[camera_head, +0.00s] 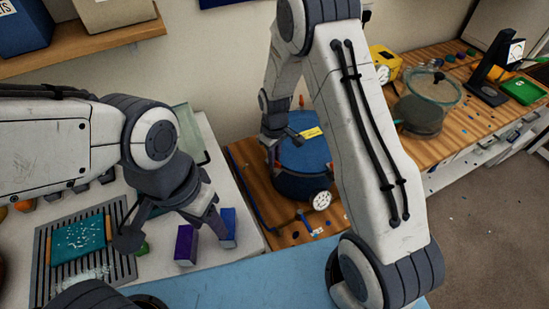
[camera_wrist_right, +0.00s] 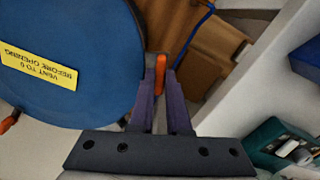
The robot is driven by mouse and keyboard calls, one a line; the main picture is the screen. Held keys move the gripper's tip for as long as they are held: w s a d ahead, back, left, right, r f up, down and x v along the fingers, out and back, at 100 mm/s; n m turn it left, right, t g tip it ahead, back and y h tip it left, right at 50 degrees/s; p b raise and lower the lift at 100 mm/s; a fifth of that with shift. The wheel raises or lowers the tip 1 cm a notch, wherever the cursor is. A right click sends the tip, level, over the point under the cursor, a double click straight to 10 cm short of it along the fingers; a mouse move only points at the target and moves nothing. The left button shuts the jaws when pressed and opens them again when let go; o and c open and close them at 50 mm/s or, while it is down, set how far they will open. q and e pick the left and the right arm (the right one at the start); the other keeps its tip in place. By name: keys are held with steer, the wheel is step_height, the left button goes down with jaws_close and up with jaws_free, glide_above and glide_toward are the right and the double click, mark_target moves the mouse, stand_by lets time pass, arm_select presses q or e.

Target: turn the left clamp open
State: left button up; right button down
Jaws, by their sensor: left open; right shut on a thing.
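The blue pressure pot (camera_head: 302,170) stands on a wooden board, with a yellow label on its lid and a gauge at its front. The left clamp is an orange lever (camera_wrist_right: 160,73) at the pot's rim in the right wrist view. My right gripper (camera_wrist_right: 162,92) is shut on this lever, one finger on each side. In the head view my right gripper (camera_head: 285,137) is at the lid's left side and hides that clamp. Another orange clamp (camera_head: 301,101) shows at the lid's far side. My left gripper (camera_head: 175,234) is open above the white bench, away from the pot.
A purple box (camera_head: 186,244) and a blue box (camera_head: 229,226) stand near my left gripper. A teal tray (camera_head: 78,241) lies on a slatted rack at left. A clear-lidded pot (camera_head: 424,112) and yellow pump (camera_head: 384,60) stand at right, beyond my right arm.

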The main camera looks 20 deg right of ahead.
steer(key=shift+n, duration=0.3)
stand_by(0.4)
steer(key=c, duration=0.9)
jaws_free()
step_height(320, 180, up, 11)
steer(key=shift+f+b, duration=0.2)
steer(key=shift+b, duration=0.9)
steer(key=s+a+r, duration=0.6)
steer(key=s+a, duration=0.1)
steer(key=s, duration=0.3)
steer(key=shift+y, duration=0.5)
steer(key=s+r, duration=0.1)
steer(key=s, duration=0.4)
steer(key=s+a+r, duration=0.1)
steer(key=s, duration=0.5)
steer(key=s+a+r, duration=0.1)
steer(key=s, duration=0.5)
